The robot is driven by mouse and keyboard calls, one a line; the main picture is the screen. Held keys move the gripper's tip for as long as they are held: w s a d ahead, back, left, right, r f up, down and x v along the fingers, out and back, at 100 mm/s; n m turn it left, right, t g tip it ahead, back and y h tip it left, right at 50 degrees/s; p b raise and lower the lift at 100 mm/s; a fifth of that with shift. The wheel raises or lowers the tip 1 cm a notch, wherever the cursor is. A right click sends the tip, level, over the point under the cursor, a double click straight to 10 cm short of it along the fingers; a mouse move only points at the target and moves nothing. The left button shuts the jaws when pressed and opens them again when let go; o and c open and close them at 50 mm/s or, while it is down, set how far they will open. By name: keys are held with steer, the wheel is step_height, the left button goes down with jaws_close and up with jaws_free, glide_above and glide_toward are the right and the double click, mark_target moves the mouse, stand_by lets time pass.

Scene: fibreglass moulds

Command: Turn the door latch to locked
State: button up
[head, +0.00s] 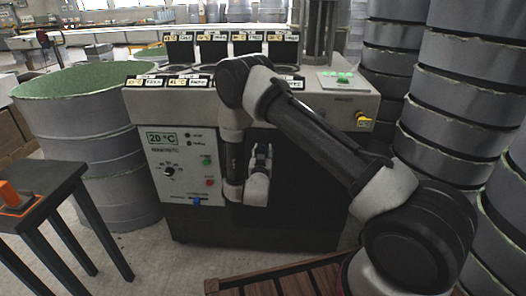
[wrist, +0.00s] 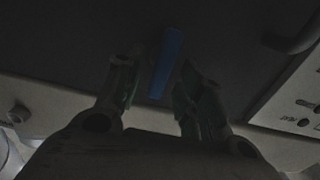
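In the dim wrist view, a blue bar-shaped latch (wrist: 166,62) sits on a dark door face (wrist: 215,30). It points nearly up and down in the picture, tilted slightly. My gripper (wrist: 154,70) is open, with one finger on each side of the latch and a gap beside each. I cannot tell whether a fingertip touches it. In the head view, my gripper (head: 262,152) is in front of the machine's dark door, right of the control panel (head: 180,165). The arm hides much of the door, and the latch is not clear there.
The panel has a black dial, coloured buttons and a blue knob (head: 196,201). A yellow knob (head: 363,119) is on the machine's upper right. A curved handle (wrist: 296,38) shows in the wrist view. Large drums stand left and right; a dark stool (head: 50,185) is front left.

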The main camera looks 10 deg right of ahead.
steer(key=shift+x, duration=0.85)
steer(key=c, duration=0.8)
